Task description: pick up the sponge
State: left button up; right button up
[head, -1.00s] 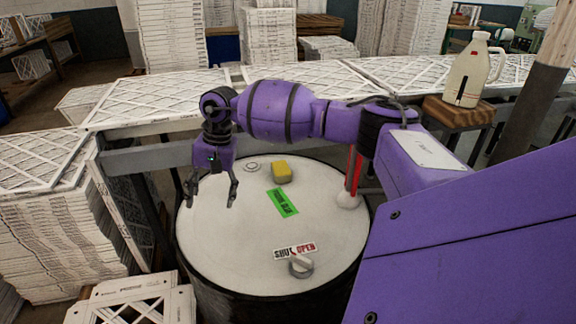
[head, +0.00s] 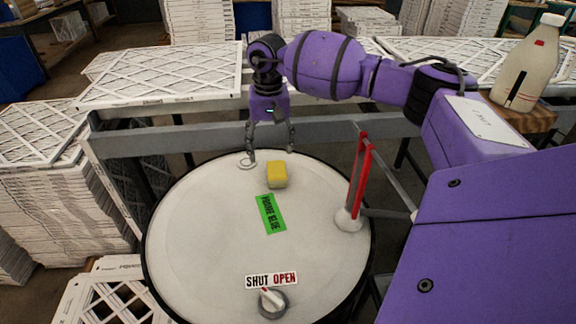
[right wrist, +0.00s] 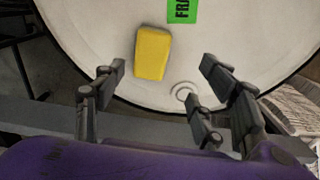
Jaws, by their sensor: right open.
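The yellow sponge (head: 277,173) lies on the white round drum top (head: 200,235), near its far edge. It also shows in the right wrist view (right wrist: 152,54), beyond the fingertips and left of the middle. My right gripper (head: 270,156) is open and empty, above the far edge of the drum, just behind the sponge in the head view. In the right wrist view its fingers (right wrist: 165,85) are spread apart, and nothing is between them. The sponge appears free of the fingers. My left gripper is not in view.
A green label (head: 270,214) lies in front of the sponge. A red handle (head: 360,180) stands upright at the drum's right side, and a knob (head: 272,302) sits near the front. A grey rail (head: 180,136) runs behind the drum. A bottle (head: 530,62) stands at the right.

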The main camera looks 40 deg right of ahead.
aim_at(277, 169)
jog(key=shift+d, duration=0.35)
jog(key=shift+d+f, duration=0.1)
jog(key=shift+d, duration=0.05)
notch_tip(277, 169, down, 3)
jog(key=shift+f+b, duration=0.1)
jog(key=shift+b, duration=0.4)
jog(key=f, duration=0.2)
jog(key=f+b, duration=0.1)
jog(key=f, duration=0.1)
jog(key=shift+s+d, duration=0.2)
jog(key=shift+f, duration=0.2)
jog(key=shift+w+r, duration=0.1)
jog(key=c, duration=1)
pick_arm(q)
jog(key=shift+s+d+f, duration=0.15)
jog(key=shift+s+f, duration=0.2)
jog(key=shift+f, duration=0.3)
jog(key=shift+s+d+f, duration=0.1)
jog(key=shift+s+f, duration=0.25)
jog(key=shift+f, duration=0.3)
pick_arm(e)
jog(key=shift+r, duration=0.1)
jog(key=shift+c, duration=0.6)
